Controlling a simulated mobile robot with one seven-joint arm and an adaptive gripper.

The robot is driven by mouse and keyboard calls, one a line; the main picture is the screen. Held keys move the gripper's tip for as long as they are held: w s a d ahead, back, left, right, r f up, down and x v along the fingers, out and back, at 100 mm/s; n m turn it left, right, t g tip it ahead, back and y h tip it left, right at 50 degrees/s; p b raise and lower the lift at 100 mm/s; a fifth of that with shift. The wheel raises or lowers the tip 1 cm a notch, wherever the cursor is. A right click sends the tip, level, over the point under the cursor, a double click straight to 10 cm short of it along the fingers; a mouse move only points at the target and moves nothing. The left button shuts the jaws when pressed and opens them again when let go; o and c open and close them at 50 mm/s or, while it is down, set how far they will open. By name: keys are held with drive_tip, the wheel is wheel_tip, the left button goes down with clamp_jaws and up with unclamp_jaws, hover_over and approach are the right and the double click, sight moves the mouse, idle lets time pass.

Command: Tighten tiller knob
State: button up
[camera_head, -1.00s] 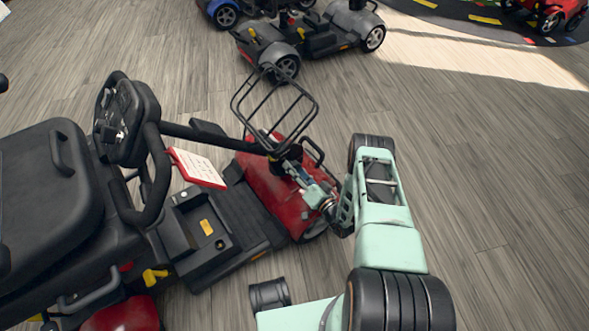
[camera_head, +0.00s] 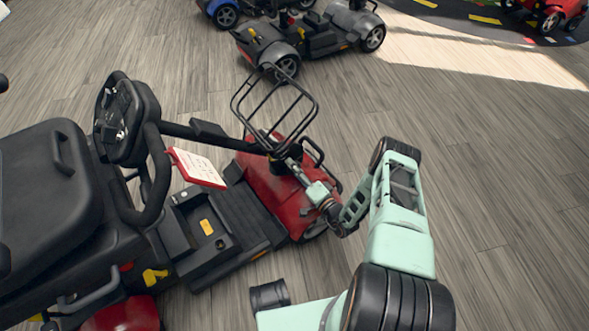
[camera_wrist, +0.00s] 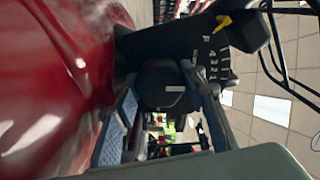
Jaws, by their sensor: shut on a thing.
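The red and black scooter (camera_head: 270,190) stands at the left of the head view, its black tiller (camera_head: 215,135) running from the handlebar down to the red front. My gripper (camera_head: 291,163) is at the tiller's lower end, above the red front cover. In the wrist view, the black tiller knob (camera_wrist: 165,86), with a small white mark, sits between the two fingers of my gripper (camera_wrist: 165,105). The fingers are shut on it. In the head view the knob is hidden by my gripper and the tiller base.
A black wire basket (camera_head: 275,105) rises just behind my gripper. A red-framed card (camera_head: 198,168) hangs from the tiller. The black seat (camera_head: 50,190) is at left. Other scooters (camera_head: 300,40) stand at the back. Wooden floor (camera_head: 500,180) at right is clear.

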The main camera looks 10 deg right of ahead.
drive_tip(key=m, duration=0.4)
drive_tip(key=shift+d+m, duration=0.1)
drive_tip(key=shift+m, duration=0.2)
drive_tip(key=m, duration=0.4)
drive_tip(key=shift+m, duration=0.3)
drive_tip(key=m, duration=0.4)
drive_tip(key=shift+m, duration=0.3)
drive_tip(key=m, duration=0.4)
drive_tip(key=shift+m, duration=0.6)
drive_tip(key=o, duration=1.2)
drive_tip(key=shift+s, duration=0.1)
